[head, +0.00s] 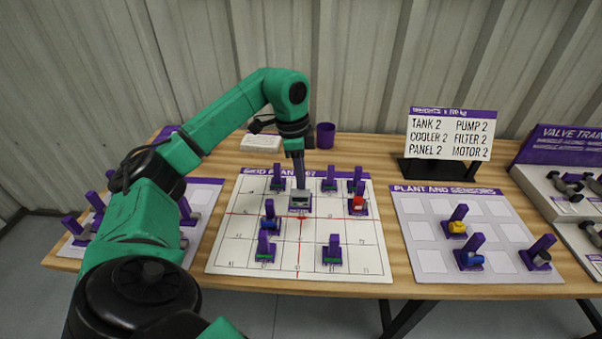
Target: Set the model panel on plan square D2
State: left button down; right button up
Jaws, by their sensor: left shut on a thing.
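My left gripper (298,180) reaches down over the plan board (227,252) and is shut on the model panel (300,199), a small grey block on a purple base. The panel is upright near the middle of the board, close to the red centre lines. I cannot tell whether it touches the board. The square labels are too small to read surely, and the gripper and panel hide the square beneath. My right gripper is not in view.
The plant and sensors board (422,262) lies to the right. A purple cup (325,136) stands behind.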

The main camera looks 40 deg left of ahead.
aim_at(301, 193)
pick_arm(q)
jog(key=shift+p, duration=0.3)
jog(key=shift+f, duration=0.1)
jog(key=shift+f+b, duration=1.8)
jog(key=shift+f, duration=0.9)
jog(key=shift+f, duration=0.1)
jog(key=shift+f, duration=0.25)
jog(key=shift+f+b, duration=0.85)
jog(key=shift+f, duration=0.6)
